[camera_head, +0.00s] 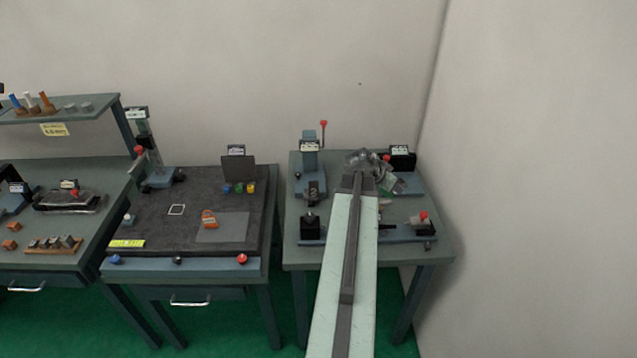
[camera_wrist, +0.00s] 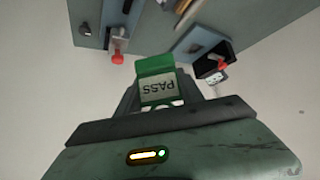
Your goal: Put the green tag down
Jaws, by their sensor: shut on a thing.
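My gripper (camera_wrist: 160,105) is shut on the green tag (camera_wrist: 155,66), which carries a pale label reading "PASS". The tag sticks out beyond the fingers in the wrist view. In the head view my arm reaches over the right table (camera_head: 300,255), and my gripper (camera_head: 372,165) is near the back of that table. My arm hides part of the table's middle.
The right table bears a fixture with a red-topped lever (camera_head: 323,124), a black box (camera_head: 402,157) and a red-knobbed device (camera_head: 424,216). The middle table's dark mat (camera_head: 150,207) holds an orange tag (camera_head: 209,218), with bare room around it. A wall stands close on the right.

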